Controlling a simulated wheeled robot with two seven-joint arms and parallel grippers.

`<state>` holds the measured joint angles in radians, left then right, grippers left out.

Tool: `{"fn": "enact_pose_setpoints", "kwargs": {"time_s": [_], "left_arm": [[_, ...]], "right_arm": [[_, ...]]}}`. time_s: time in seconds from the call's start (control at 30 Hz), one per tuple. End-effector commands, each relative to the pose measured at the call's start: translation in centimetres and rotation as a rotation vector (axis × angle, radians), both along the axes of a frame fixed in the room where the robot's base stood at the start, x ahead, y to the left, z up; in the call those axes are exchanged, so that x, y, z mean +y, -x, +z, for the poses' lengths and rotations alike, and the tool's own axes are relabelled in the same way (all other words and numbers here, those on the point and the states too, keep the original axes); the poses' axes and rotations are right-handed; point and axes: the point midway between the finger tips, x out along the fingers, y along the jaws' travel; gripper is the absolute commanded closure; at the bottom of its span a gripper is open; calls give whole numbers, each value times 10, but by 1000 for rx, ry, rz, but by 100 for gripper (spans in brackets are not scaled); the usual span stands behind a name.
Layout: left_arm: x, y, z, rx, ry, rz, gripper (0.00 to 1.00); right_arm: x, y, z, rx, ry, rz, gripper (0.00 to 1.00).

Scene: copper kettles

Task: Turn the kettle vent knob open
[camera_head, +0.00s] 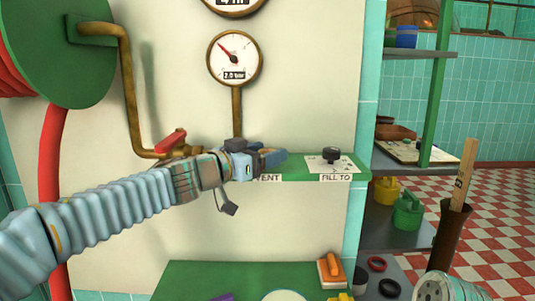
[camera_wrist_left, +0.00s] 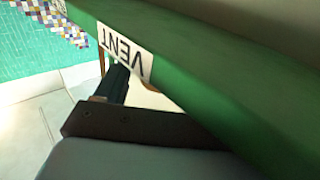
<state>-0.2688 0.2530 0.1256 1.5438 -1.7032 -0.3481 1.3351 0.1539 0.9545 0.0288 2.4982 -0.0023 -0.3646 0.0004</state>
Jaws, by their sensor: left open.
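The green ledge (camera_head: 300,172) on the wall carries a VENT label (camera_head: 268,178) on its front edge. My left gripper (camera_head: 272,158) is at the ledge, just above that label, with its jaws open. The gripper and wrist cover the place above the label, so I cannot make out the vent knob or tell whether the fingers are around it. In the left wrist view the VENT label (camera_wrist_left: 124,50) is upside down on the green ledge edge (camera_wrist_left: 200,95). A dark finger (camera_wrist_left: 115,85) is close by, and no knob shows.
A black FILL TO knob (camera_head: 331,155) stands on a white plate to the right. A gauge (camera_head: 235,58) is above, and a brass pipe with a red lever (camera_head: 171,141) is left. A lower green table (camera_head: 190,280) is below. Shelves (camera_head: 400,240) stand at right.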

Motion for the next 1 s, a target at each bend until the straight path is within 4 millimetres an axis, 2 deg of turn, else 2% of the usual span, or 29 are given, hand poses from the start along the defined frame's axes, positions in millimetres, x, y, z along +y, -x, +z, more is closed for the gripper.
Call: {"fn": "enact_pose_setpoints", "kwargs": {"time_s": [0.13, 0.4, 0.73, 1.0], "left_arm": [[-6, -6, 0, -1, -1, 1, 31], [-7, -7, 0, 0, 0, 1, 33], [-7, -7, 0, 0, 0, 1, 82], [-7, -7, 0, -4, 3, 30, 82]], "right_arm": [[0, 0, 0, 0, 0, 0, 21], [0, 0, 0, 0, 0, 0, 21], [0, 0, 0, 0, 0, 0, 21], [0, 0, -4, 0, 1, -1, 21]]}}
